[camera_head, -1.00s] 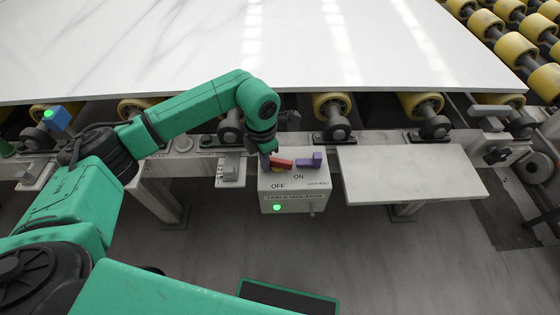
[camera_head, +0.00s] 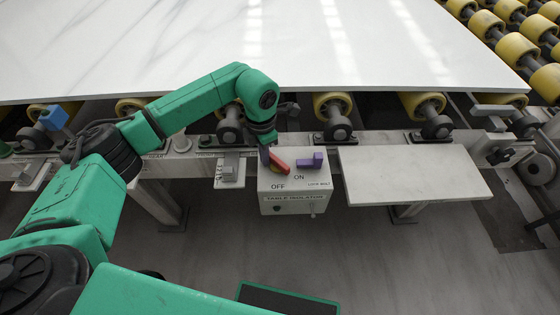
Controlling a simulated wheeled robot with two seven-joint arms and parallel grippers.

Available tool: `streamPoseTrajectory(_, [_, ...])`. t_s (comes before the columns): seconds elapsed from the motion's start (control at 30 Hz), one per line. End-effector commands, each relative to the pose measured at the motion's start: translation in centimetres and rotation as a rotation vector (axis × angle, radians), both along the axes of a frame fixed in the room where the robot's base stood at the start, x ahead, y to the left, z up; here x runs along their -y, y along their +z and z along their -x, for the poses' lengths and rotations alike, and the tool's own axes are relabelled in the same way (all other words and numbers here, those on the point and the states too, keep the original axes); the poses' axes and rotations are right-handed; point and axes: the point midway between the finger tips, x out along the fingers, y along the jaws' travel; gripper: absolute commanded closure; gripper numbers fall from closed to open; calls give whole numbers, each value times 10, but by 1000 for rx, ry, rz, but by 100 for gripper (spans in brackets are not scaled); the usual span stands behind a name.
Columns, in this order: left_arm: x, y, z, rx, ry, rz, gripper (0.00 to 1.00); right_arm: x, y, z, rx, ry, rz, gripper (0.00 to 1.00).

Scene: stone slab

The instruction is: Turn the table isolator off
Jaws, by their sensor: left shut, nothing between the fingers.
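The table isolator (camera_head: 291,199) is a pale box below the slab's front edge, with ON and OFF marked on its top. The lamp (camera_head: 277,209) on the box front is dark. A purple lock bolt (camera_head: 311,161) lies to the right of the handle. My left gripper (camera_head: 265,155) is shut and empty, at the left side of the red handle, seemingly touching it. My right gripper is not in view.
A white marble slab (camera_head: 200,50) lies on yellow rollers behind the box. A bare grey shelf (camera_head: 412,176) stands right of the box. A blue block (camera_head: 54,117) is at the far left. The floor in front is open, with a dark mat (camera_head: 285,302).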

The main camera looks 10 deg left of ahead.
Motion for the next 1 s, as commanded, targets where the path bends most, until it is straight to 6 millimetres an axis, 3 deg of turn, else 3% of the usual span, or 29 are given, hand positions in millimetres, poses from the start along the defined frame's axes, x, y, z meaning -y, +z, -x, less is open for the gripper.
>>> streamPoseTrajectory(0.83, [4,0,-16,0,0,0,100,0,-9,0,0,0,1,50])
streamPoseTrajectory(1.0, [4,15,-16,1,0,1,100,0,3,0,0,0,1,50])
